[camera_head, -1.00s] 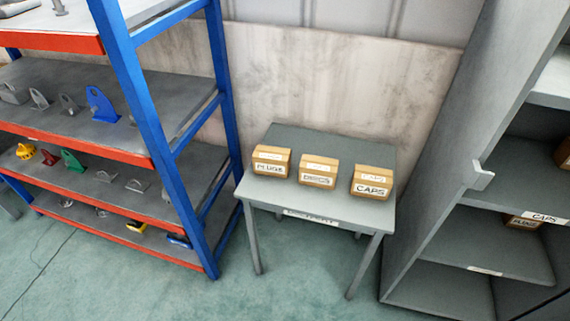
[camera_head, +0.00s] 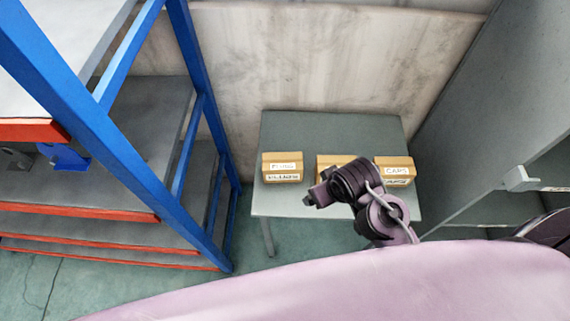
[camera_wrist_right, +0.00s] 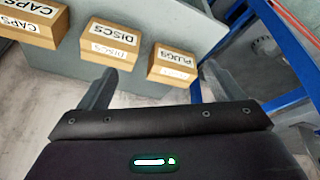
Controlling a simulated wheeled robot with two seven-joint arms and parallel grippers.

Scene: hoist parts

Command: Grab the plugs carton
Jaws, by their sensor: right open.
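The plugs carton (camera_head: 282,167) is a small tan box with white labels, at the left of a row on the grey table (camera_head: 335,125). In the right wrist view, the plugs carton (camera_wrist_right: 174,63) lies beyond the fingers, upside down in the picture. My right gripper (camera_wrist_right: 152,90) is open and empty, its two fingers apart and not touching any carton. In the head view my right arm's dark wrist reaches in over the table front and partly covers the discs carton (camera_head: 327,161). My left gripper is not in view.
The discs carton (camera_wrist_right: 110,42) and the caps carton (camera_head: 395,169) stand beside the plugs carton with gaps between. A blue-post shelf rack (camera_head: 205,100) stands left of the table, and a grey cabinet (camera_head: 470,110) right. The table behind the cartons is clear.

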